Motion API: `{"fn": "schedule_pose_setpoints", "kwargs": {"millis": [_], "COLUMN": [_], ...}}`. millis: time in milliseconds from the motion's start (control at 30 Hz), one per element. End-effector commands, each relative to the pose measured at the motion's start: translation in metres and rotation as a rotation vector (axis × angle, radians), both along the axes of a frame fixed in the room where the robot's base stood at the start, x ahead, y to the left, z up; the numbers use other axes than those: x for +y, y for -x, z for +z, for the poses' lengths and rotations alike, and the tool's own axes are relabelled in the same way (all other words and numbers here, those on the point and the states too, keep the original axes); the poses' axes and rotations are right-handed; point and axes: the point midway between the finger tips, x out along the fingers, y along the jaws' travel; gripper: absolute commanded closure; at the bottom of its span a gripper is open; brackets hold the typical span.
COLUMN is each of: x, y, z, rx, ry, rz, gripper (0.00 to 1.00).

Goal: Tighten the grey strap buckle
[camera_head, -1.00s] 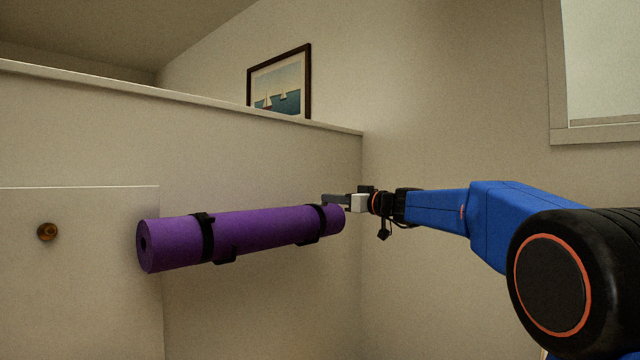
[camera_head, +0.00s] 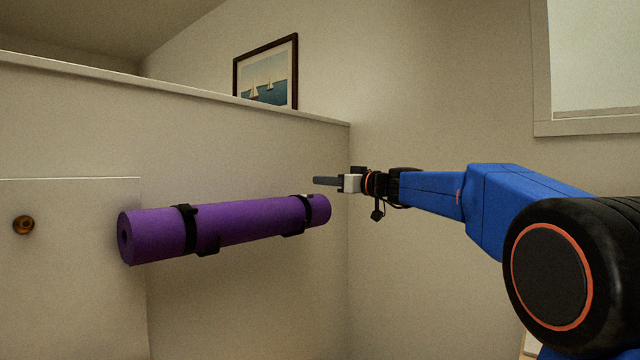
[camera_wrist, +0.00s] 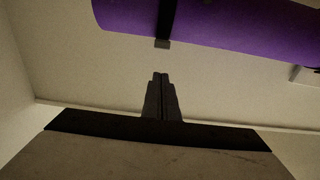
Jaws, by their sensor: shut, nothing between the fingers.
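The purple roll (camera_wrist: 235,25) crosses the top of that view. A dark strap (camera_wrist: 167,18) crosses it, with a small greyish end piece (camera_wrist: 162,44) at its lower edge. The fingertips are apart from this piece in the picture.
The roll is held by black straps (camera_head: 188,230) against a pale half-height wall (camera_head: 60,110). A framed sailboat picture (camera_head: 266,75) hangs behind. A window (camera_head: 590,60) is at upper right.

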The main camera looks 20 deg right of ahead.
Motion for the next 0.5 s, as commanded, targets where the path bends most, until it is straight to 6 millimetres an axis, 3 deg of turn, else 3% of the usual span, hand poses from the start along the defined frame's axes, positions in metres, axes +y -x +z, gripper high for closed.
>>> {"fn": "schedule_pose_setpoints", "kwargs": {"millis": [500], "x": [-0.037], "y": [0.051], "z": [-0.038], "rx": [-0.001], "ry": [-0.001], "rz": [-0.002], "gripper": [1.00]}}
